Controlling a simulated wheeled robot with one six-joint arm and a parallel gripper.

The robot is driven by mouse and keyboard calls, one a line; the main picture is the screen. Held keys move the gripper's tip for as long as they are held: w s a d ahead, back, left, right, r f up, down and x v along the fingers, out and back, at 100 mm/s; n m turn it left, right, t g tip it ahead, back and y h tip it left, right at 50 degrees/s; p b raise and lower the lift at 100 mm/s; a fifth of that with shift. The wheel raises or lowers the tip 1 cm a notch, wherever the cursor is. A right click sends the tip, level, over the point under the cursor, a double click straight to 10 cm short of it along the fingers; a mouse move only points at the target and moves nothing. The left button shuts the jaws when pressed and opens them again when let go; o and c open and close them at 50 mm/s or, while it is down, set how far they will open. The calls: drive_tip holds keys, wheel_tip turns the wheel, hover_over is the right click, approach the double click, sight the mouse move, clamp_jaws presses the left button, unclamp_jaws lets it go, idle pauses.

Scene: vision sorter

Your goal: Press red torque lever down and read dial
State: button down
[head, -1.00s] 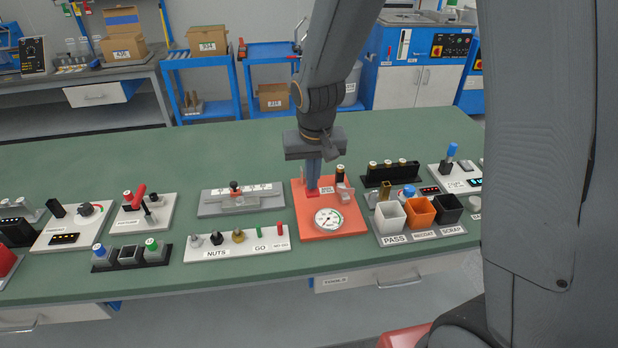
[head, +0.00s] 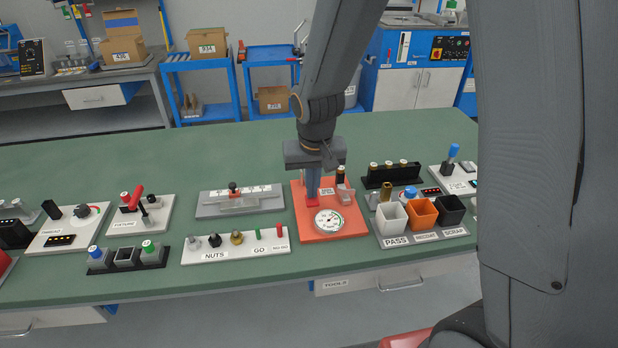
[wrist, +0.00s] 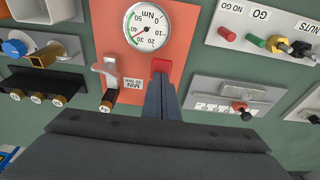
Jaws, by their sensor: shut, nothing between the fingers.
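The orange-red torque station (head: 350,230) stands on the green bench in the middle of the head view. Its round white dial (head: 328,220) faces up and also shows in the wrist view (wrist: 147,27), with numbers in Nm and a green band. The needle is too small to read surely. The red lever (wrist: 160,66) shows at the fingertips in the wrist view, and its red end also shows in the head view (head: 312,205). My gripper (head: 313,198) is shut and empty, pointing down with its tips on or right against the lever. The fingers hide part of the lever.
A MIN Nm label (wrist: 131,84) and a metal clip holder (wrist: 106,70) are beside the lever. White, orange and black bins (head: 422,213) stand at right. A white nuts and gauge block (head: 235,245) and a grey fixture (head: 240,200) lie at left. The bench behind is clear.

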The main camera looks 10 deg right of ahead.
drive_tip(key=shift+r, duration=0.1)
wheel_tip(320, 180, up, 11)
drive_tip(key=p, duration=0.9)
idle(0.6)
drive_tip(key=s+d+b, duration=0.1)
drive_tip(key=s+d, duration=0.3)
drive_tip(key=s, duration=0.4)
drive_tip(key=s+d+b, duration=0.1)
drive_tip(key=s+d, duration=0.4)
drive_tip(key=s, duration=0.3)
drive_tip(key=shift+g+b, duration=0.35)
drive_tip(key=shift+g, duration=0.05)
drive_tip(key=shift+w, duration=0.1)
idle(1.6)
